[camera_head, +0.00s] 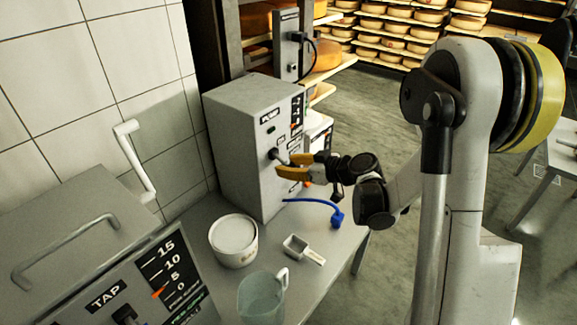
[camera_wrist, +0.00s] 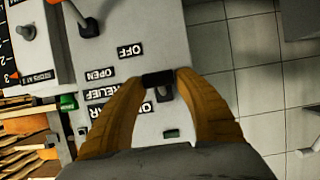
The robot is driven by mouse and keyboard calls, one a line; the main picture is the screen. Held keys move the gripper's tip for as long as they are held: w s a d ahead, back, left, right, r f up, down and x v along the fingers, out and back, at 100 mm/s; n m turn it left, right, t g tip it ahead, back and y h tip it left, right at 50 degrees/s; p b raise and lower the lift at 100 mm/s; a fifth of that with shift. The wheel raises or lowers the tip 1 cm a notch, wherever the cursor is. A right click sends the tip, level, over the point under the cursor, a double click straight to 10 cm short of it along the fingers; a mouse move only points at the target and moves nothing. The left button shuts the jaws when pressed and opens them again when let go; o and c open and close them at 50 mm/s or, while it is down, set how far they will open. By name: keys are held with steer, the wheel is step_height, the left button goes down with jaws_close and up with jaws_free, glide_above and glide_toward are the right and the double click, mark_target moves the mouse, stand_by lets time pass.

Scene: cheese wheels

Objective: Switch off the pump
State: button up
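The pump (camera_head: 240,150) is a grey box on the table, marked PUMP, with a display and a dark switch lever (camera_head: 273,154) on its front. My gripper (camera_head: 292,165) has yellow fingers and is at this lever from the right. In the wrist view, the fingertips (camera_wrist: 161,80) lie against both sides of a black handle (camera_wrist: 158,77) and close on it. An OFF label (camera_wrist: 130,51) is above the handle there, with OPEN and RELIEF labels to its left. Another label, partly hidden by the left finger, is below the handle.
A white tub (camera_head: 233,253), a clear jug (camera_head: 262,300), a small scoop (camera_head: 303,250) and a blue hose (camera_head: 318,203) are on the table. A box marked TAP (camera_head: 105,296) stands at the front left. Shelves of cheese wheels (camera_head: 395,27) are behind.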

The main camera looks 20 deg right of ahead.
steer(key=c, duration=0.6)
steer(key=shift+f+b, duration=0.3)
steer(key=shift+b, duration=0.25)
steer(key=shift+f+t+y+b, duration=0.1)
steer(key=shift+t+y+b, duration=0.35)
steer(key=shift+b, duration=0.2)
